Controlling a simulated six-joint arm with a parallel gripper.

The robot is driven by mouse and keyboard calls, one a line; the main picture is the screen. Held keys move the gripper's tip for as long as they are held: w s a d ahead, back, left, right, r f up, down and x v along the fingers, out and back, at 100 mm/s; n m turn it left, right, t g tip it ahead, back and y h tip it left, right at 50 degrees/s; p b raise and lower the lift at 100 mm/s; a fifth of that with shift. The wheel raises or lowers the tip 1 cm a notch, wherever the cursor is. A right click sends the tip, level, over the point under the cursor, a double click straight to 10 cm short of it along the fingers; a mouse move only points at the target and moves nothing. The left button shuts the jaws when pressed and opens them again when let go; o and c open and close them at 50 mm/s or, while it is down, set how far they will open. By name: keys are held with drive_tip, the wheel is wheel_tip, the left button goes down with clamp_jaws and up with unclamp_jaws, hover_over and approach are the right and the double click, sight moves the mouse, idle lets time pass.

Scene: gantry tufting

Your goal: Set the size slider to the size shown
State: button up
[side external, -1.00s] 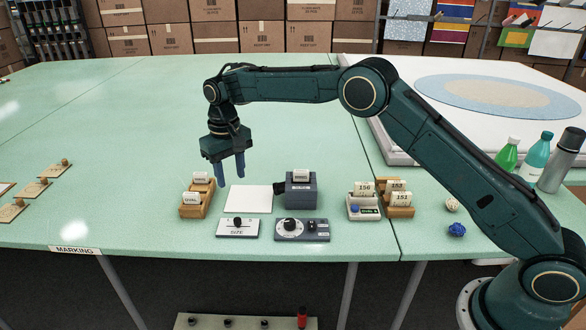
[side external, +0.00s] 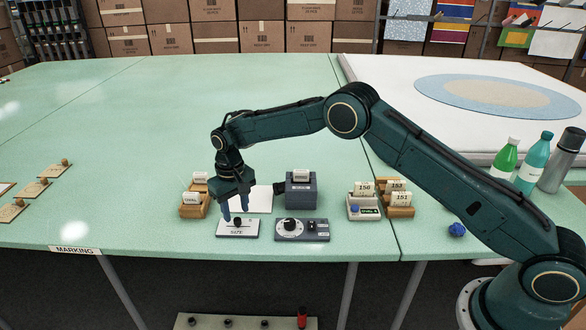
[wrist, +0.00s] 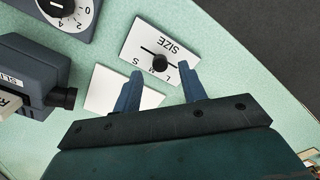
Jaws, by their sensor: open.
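The size slider is a white plate (side external: 238,233) marked SIZE at the table's front, with a black knob (side external: 237,222). In the wrist view the plate (wrist: 176,36) shows a slot with S and L marks; the knob (wrist: 160,63) sits between them, and the middle mark is not clear. My gripper (side external: 236,212) is open and low over the slider. In the wrist view my gripper's fingertips (wrist: 160,74) are apart, one on either side of the knob's line. Contact cannot be told. I cannot read a requested size.
A grey dial box (side external: 301,230) stands right of the slider, with a dark device (side external: 301,194) behind it. A blank white sheet (side external: 263,197) lies behind the slider. A wooden card rack (side external: 190,211) stands close at left. The table's left-middle is clear.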

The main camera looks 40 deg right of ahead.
sight(238, 222)
drive_tip(key=shift+f, duration=1.35)
clamp_jaws()
